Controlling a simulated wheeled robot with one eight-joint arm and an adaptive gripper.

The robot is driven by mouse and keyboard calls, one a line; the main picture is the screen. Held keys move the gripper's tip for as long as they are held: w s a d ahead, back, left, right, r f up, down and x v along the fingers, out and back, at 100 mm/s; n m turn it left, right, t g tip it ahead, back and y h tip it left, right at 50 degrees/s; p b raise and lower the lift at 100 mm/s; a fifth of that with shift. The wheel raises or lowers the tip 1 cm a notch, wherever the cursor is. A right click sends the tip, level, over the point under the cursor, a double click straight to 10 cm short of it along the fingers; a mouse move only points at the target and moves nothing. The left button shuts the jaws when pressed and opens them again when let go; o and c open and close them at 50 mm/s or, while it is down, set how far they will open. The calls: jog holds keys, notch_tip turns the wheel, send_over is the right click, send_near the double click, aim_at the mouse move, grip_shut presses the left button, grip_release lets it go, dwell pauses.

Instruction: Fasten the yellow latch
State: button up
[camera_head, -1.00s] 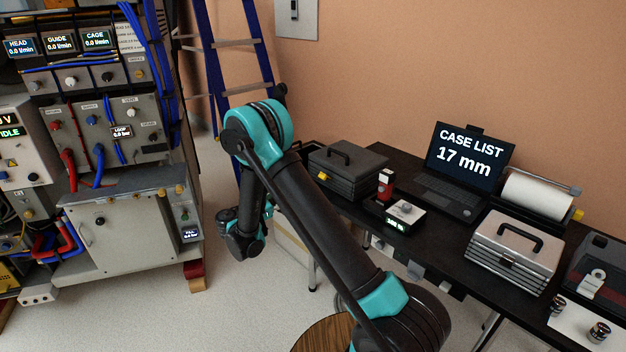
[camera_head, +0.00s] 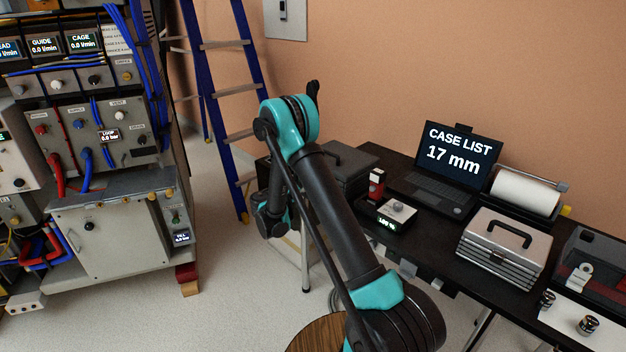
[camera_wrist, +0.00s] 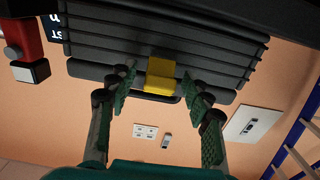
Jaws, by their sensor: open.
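The yellow latch (camera_wrist: 161,75) sits on the front of the dark ribbed case (camera_wrist: 110,35) in the wrist view. My gripper (camera_wrist: 158,84) is open, its two green-padded fingers on either side of the latch, apart from each other. I cannot tell whether either finger touches the latch. In the head view the dark case (camera_head: 352,160) stands at the table's left end, partly behind my arm. The latch and my fingertips are hidden there by my arm.
The black table (camera_head: 425,245) also carries a laptop (camera_head: 455,165), a red bottle (camera_head: 376,184), a device with a lit display (camera_head: 397,213), a paper roll (camera_head: 525,190) and a silver case (camera_head: 505,245). A blue ladder (camera_head: 228,100) stands behind.

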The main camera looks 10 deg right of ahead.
jog(key=shift+c, duration=0.6)
grip_shut()
jog(key=shift+w+d+r+g+y, duration=0.15)
jog(key=shift+r+g+y, duration=0.1)
jog(key=shift+g+y, duration=0.3)
jog(key=shift+w+d+r+g+y, duration=0.1)
jog(key=shift+d+r+g+y, duration=0.2)
jog(key=shift+y, duration=0.35)
jog(key=shift+a+f, duration=0.1)
jog(key=shift+a, duration=0.05)
jog(key=shift+o, duration=0.6)
grip_release()
jog(key=v, duration=1.2)
